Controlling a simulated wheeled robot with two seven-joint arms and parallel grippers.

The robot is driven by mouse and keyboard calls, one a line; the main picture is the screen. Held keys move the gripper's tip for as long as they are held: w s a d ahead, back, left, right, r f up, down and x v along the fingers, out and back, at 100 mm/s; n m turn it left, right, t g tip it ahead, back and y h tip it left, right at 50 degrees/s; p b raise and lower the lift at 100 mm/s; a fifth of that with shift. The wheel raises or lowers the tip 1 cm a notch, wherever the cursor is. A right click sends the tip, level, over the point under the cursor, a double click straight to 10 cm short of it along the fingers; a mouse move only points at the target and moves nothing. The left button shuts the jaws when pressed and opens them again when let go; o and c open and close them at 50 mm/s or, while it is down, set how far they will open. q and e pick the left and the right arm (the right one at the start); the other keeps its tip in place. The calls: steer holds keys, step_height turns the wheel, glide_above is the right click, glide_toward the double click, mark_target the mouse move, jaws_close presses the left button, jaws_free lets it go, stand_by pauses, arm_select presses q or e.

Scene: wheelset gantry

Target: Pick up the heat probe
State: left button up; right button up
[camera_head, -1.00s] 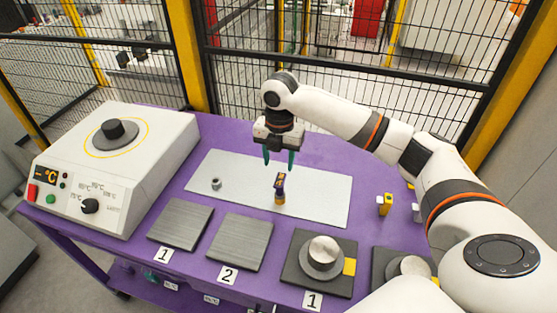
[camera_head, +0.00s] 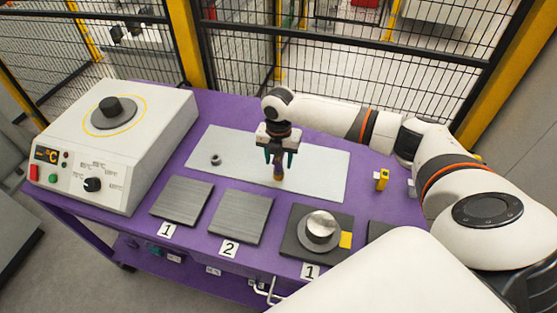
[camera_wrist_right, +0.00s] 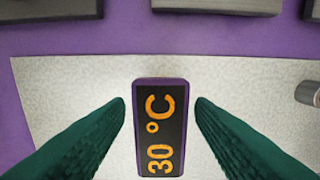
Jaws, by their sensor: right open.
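The heat probe (camera_head: 278,172) stands upright on the light grey mat (camera_head: 325,174). In the right wrist view the probe (camera_wrist_right: 161,128) shows a purple-rimmed dark display reading 30 °C. My right gripper (camera_head: 279,160) points down over the probe with its green fingers open. In the wrist view the fingertips (camera_wrist_right: 161,104) lie on either side of the display, with a gap on each side. My left gripper is not in view.
A small metal nut-like part (camera_head: 216,160) lies on the mat's left. A heater box with a knob (camera_head: 112,112) stands left. Flat grey plates (camera_head: 181,200) and a metal cylinder (camera_head: 321,226) line the front. A yellow item (camera_head: 382,180) is at right. A mesh fence (camera_head: 350,55) stands behind.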

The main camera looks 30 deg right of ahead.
steer(key=shift+f, duration=0.6)
